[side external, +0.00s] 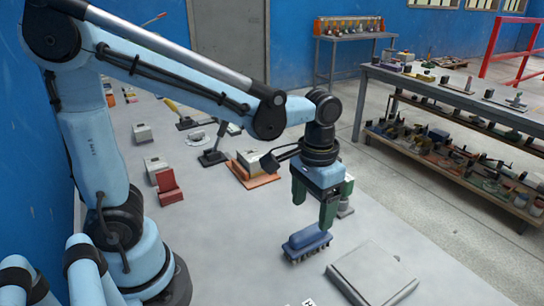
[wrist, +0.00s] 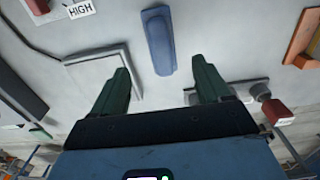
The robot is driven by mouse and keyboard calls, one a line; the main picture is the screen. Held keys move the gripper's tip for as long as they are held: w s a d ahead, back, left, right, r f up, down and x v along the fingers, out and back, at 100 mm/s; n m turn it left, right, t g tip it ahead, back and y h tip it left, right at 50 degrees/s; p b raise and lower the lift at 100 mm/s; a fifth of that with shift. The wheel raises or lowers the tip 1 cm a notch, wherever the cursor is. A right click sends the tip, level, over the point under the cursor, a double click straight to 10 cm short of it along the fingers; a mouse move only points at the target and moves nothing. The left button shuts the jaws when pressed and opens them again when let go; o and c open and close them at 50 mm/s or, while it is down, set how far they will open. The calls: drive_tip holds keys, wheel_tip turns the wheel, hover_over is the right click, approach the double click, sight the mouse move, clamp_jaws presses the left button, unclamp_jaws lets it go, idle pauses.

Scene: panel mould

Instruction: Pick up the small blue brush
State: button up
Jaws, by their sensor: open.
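The small blue brush (side external: 306,242) lies on the grey table, its bristles down and its blue back up. It also shows in the wrist view (wrist: 159,40), ahead of and between my fingers. My gripper (side external: 327,215) has green fingers and hangs above the table, just above and slightly right of the brush in the side view. In the wrist view my gripper (wrist: 163,82) is open, with nothing between its fingers. The brush is apart from both fingers.
A flat grey plate (side external: 373,275) lies right of the brush. An orange-based block (side external: 255,170) and a red block (side external: 168,187) stand farther back. A "HIGH" label (wrist: 80,9) shows in the wrist view. The table (side external: 225,245) left of the brush is clear.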

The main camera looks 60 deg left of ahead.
sight(309, 230)
drive_tip(key=shift+a+f, duration=0.1)
drive_tip(key=shift+f, duration=3.9)
drive_tip(key=c, duration=1.3)
drive_tip(key=shift+r, duration=0.1)
drive_tip(key=shift+r, duration=0.75)
wheel_tip(309, 230, up, 3)
drive_tip(key=shift+f, duration=0.15)
drive_tip(key=s+d+r, duration=0.2)
drive_tip(key=d, duration=0.1)
drive_tip(key=s+d+r, duration=0.2)
drive_tip(key=s+d, duration=0.1)
drive_tip(key=s+d+r, duration=0.2)
drive_tip(key=shift+s+d+r, duration=0.35)
drive_tip(key=shift+d, duration=0.05)
